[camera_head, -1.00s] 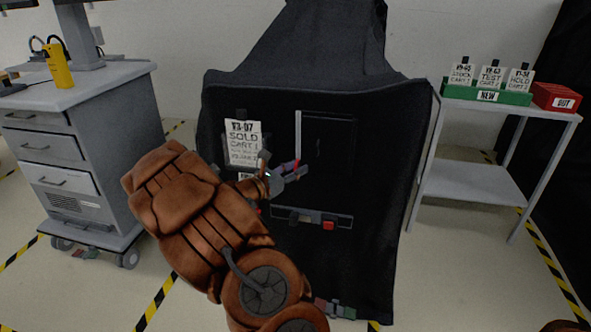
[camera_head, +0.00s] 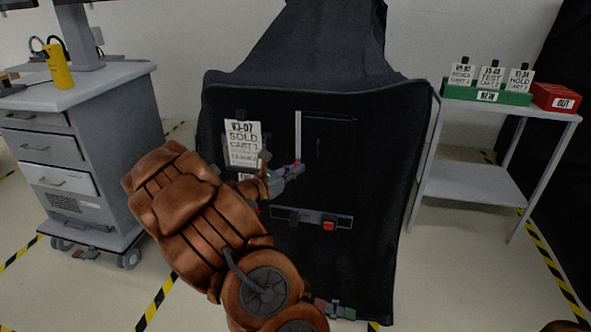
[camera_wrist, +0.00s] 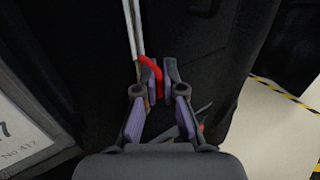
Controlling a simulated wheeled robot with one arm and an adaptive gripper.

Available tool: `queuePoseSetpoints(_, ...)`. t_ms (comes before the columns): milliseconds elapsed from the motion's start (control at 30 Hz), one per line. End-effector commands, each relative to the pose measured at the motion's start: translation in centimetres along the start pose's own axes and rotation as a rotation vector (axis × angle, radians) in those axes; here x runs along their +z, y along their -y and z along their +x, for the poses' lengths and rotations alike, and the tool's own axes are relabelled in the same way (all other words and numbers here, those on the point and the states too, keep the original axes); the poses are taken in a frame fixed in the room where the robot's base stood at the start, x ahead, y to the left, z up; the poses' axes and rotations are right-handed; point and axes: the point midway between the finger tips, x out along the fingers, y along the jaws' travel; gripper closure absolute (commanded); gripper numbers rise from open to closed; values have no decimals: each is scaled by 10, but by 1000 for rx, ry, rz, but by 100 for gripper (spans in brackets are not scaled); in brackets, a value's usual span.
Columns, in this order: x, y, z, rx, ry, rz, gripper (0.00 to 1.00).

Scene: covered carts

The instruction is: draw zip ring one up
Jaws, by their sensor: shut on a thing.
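A black covered cart (camera_head: 370,240) stands in the middle of the head view. A pale vertical zip line (camera_head: 298,135) runs down its front, beside a dark panel. The red zip ring (camera_wrist: 152,72) is at the lower end of the pale zip line in the wrist view. My gripper (camera_head: 298,168) is at this lower end, shut on the red ring. In the wrist view my gripper's fingertips (camera_wrist: 157,75) stand either side of the ring, which they partly hide. The zip line above the ring is pale and straight.
A sold cart card (camera_head: 242,143) hangs left of the zip. A strip with a red block (camera_head: 328,225) lies below it. A grey drawer cabinet (camera_head: 75,150) stands left. A shelf (camera_head: 470,185) at right bears a green card box (camera_head: 487,96) and a red box (camera_head: 556,97).

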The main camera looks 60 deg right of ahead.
Motion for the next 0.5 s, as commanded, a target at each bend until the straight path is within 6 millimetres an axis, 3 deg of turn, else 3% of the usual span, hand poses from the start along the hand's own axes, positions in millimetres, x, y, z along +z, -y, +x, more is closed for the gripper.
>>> queuePoseSetpoints(233,10,-1,0,2,1,1,100)
queuePoseSetpoints(500,55,-1,0,2,4,2,100)
